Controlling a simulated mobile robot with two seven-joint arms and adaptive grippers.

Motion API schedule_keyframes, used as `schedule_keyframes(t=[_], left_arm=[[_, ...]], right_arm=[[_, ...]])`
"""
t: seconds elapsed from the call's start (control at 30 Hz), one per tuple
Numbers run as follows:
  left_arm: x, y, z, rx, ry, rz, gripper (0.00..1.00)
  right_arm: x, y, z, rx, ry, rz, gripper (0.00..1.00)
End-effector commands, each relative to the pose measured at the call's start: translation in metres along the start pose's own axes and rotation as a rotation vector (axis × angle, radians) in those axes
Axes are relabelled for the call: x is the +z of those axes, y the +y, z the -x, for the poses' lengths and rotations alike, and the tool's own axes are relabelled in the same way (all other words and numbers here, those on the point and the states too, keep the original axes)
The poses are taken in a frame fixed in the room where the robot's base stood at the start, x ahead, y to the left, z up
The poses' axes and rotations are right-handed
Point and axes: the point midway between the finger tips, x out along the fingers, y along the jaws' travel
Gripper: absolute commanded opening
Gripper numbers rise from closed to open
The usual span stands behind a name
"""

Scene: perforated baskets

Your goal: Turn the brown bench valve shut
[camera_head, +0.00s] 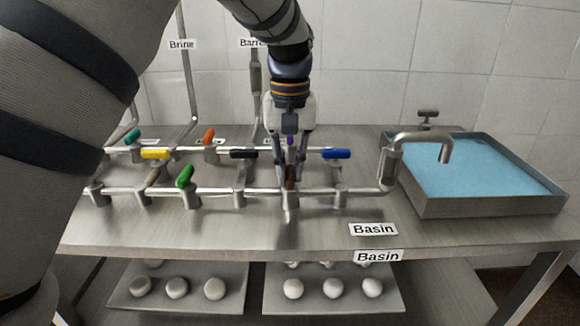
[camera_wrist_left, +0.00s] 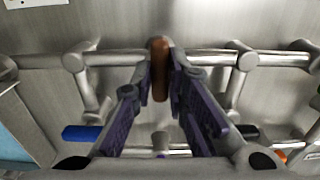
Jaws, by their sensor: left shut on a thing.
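The brown bench valve handle (camera_head: 290,178) sits on the front pipe, mostly hidden behind my left gripper in the head view. In the left wrist view the brown handle (camera_wrist_left: 161,66) lies crosswise to the pipe (camera_wrist_left: 215,57). My left gripper (camera_head: 291,172) comes down over it from above. In the left wrist view its purple-padded fingers (camera_wrist_left: 161,85) are shut on the handle, one on each side. My right gripper is not in view.
Close by are a blue handle (camera_head: 336,154) and a black handle (camera_head: 244,153). Green (camera_head: 185,176), yellow (camera_head: 156,153) and orange (camera_head: 209,135) handles stand farther left. A water-filled basin (camera_head: 490,207) is at the right. The bench front is clear.

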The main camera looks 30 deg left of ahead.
Motion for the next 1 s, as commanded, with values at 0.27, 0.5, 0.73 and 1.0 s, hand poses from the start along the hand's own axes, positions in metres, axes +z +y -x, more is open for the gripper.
schedule_keyframes(t=[0.27,0.5,0.73,1.0], left_arm=[[-0.001,0.000,0.001,0.000,0.003,-0.014,0.00],[-0.001,0.000,0.001,0.000,0.003,-0.013,0.28],[0.000,0.000,0.000,0.000,0.002,-0.012,0.34],[-0.001,0.001,0.031,0.003,0.006,-0.012,0.34]], right_arm=[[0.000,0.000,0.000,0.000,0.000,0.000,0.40],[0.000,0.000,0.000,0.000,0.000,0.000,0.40],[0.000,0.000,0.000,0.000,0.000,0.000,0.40],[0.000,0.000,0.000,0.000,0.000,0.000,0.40]])
